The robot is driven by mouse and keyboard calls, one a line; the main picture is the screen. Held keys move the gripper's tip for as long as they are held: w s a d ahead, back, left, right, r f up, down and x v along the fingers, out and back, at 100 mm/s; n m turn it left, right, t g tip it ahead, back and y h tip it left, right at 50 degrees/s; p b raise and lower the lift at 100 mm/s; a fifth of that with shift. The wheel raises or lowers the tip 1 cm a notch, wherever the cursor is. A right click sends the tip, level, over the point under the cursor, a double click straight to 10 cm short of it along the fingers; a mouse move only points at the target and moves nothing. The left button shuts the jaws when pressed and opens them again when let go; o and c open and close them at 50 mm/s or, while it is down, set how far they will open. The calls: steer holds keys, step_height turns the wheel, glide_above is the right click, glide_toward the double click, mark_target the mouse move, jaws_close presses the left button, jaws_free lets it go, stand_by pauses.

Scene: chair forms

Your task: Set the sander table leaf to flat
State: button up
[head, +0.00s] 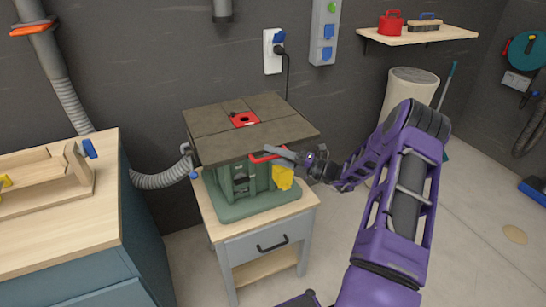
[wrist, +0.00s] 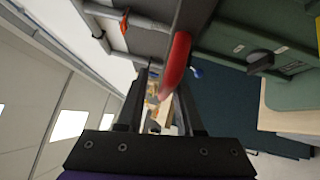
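The sander table is a green machine (head: 240,185) with a grey slab top (head: 215,122) and a red insert (head: 244,119). The top looks roughly level from here, but I cannot tell the leaf's exact angle. A red handle (head: 262,155) sits under the top's front edge, above a yellow part (head: 283,177). My gripper (head: 275,151) is at this handle, coming from the right. In the wrist view my gripper (wrist: 160,100) has its fingers apart, with the red handle (wrist: 176,65) reaching in between them. I cannot tell whether a finger touches it.
The machine stands on a small cabinet (head: 268,243) with a drawer. A workbench (head: 60,220) with wooden pieces is at left, and a grey hose (head: 160,181) runs beside the machine. A shelf (head: 420,36) hangs at upper right.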

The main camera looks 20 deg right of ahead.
steer(key=shift+o, duration=0.3)
steer(key=shift+f, duration=0.15)
steer(key=shift+s, duration=0.1)
steer(key=shift+s+d+f, duration=0.1)
steer(key=shift+d, duration=0.05)
steer(key=v, duration=1.7)
steer(key=shift+b, duration=0.45)
